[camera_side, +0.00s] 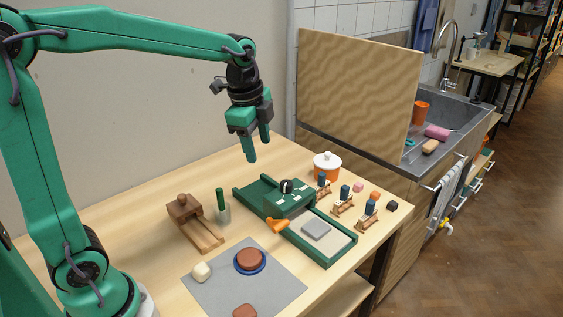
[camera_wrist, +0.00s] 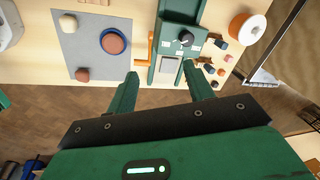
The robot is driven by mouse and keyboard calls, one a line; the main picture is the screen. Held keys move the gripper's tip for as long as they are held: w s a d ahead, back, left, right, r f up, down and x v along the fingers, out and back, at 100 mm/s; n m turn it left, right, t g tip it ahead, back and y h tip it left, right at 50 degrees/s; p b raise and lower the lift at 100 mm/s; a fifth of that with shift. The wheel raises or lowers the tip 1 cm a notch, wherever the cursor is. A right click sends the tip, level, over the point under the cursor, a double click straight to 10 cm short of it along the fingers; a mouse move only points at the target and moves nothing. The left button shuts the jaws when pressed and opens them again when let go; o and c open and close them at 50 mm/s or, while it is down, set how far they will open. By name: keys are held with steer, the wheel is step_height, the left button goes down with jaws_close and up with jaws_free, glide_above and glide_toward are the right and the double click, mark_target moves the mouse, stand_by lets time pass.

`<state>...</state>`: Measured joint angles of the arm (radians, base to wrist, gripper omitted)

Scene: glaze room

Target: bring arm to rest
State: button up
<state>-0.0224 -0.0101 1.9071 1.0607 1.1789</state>
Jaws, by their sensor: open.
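My gripper (camera_side: 257,148) hangs with its green fingers pointing down, high above the wooden table (camera_side: 130,215). Its jaws are apart and nothing is between them. In the wrist view my gripper (camera_wrist: 160,70) shows two spread fingers, with the green device (camera_wrist: 176,42) beyond them. In the side view this green device (camera_side: 288,201) has a dark knob, an orange handle and a long tray with a grey block. My arm is raised and bent, reaching out over the table from the left. No marked resting place shows.
A grey mat (camera_side: 285,287) holds a brown disc on a blue dish (camera_side: 236,269) and small lumps. A wooden tool (camera_side: 180,208), a green-handled tool (camera_side: 220,195), a white-lidded orange pot (camera_side: 327,160) and several small stamps stand nearby. A tall board (camera_side: 355,85) rises behind, right.

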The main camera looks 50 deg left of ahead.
steer(key=s+n+t, duration=0.3)
steer(key=s+n, duration=1)
steer(key=s, duration=0.4)
steer(key=shift+d, duration=0.45)
